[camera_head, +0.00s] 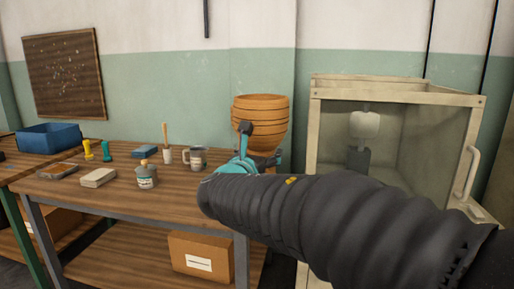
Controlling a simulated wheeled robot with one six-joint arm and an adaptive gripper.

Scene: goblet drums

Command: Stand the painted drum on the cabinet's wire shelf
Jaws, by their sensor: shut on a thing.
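The drum (262,112) is an orange-brown, goblet-like body with dark ring lines, wide at the top. It is upright in the air above the right end of the workbench, left of the cabinet. My gripper (259,145), with teal and dark parts, is shut on the drum's lower part. The gripper and my arm hide the drum's foot. The cabinet (398,98) is a cream frame with clear panels at the right. I cannot make out its wire shelf; my arm covers the cabinet's lower part.
A white lamp-like item (365,124) shows inside the cabinet. The cabinet's handle (467,171) is at the right.

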